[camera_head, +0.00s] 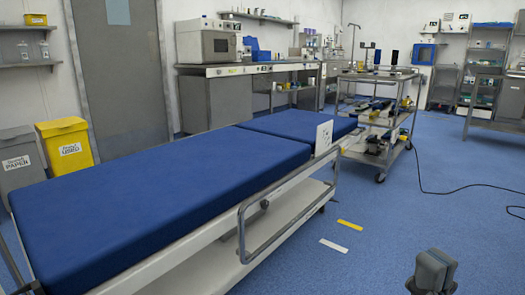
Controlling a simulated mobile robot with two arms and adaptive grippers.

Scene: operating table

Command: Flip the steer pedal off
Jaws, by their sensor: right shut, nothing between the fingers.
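The operating table (190,185) has a blue padded top and a white base, and runs from the lower left to the middle. A grey side rail (262,247) stands along its right side. A small dark part (264,204) shows under the top behind the rail; I cannot tell what it is. I cannot make out the steer pedal. My right gripper (434,268) is at the bottom right, shut and empty, over the blue floor to the right of the table and apart from it. My left gripper is out of view.
A metal cart (385,125) with instruments stands beyond the table. A black cable (450,193) crosses the floor at right. Yellow (350,225) and white (333,246) strips lie on the floor. A yellow bin (66,146) stands at left.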

